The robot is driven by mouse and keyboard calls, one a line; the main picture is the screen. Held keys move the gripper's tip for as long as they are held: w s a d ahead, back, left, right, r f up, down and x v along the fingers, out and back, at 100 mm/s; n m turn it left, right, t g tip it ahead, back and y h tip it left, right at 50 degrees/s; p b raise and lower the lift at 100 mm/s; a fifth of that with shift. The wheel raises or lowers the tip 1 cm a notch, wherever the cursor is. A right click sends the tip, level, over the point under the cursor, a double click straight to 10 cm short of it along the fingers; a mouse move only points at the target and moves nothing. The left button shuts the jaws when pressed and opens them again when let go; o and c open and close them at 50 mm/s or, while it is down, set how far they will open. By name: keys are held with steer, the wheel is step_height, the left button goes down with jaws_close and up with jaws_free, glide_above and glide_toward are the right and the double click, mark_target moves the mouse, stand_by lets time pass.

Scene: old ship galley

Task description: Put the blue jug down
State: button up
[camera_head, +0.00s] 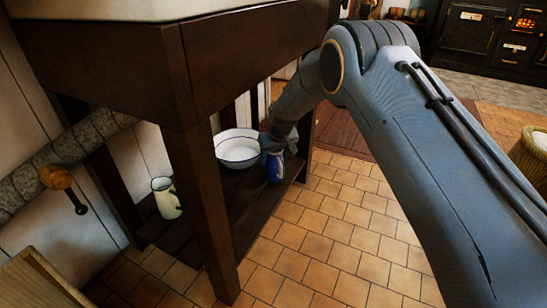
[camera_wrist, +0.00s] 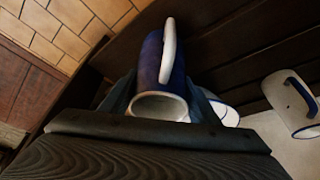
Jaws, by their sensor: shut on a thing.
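The blue jug (camera_head: 275,168) is at the right end of a dark low shelf under the counter. In the wrist view the jug (camera_wrist: 178,68) shows its white handle and pale open mouth. My gripper (camera_head: 272,146) is shut on it, with a finger on either side of the body in the wrist view (camera_wrist: 163,100). The jug looks roughly upright. Its base is close to the shelf boards (camera_head: 232,205), but I cannot tell whether it touches them. My gripper partly hides its upper part in the head view.
A white dark-rimmed basin (camera_head: 238,148) stands just left of the jug. A cream jug with a dark handle (camera_head: 166,198) stands farther left on the shelf. A thick dark counter leg (camera_head: 205,210) stands in front. The tiled floor (camera_head: 330,235) to the right is clear.

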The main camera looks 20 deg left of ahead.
steer(key=shift+f, duration=0.35)
steer(key=o, duration=1.2)
steer(key=shift+o, duration=0.2)
steer(key=shift+r, duration=0.1)
steer(key=shift+r, duration=0.3)
steer(key=p+v, duration=0.4)
steer(key=v, duration=0.4)
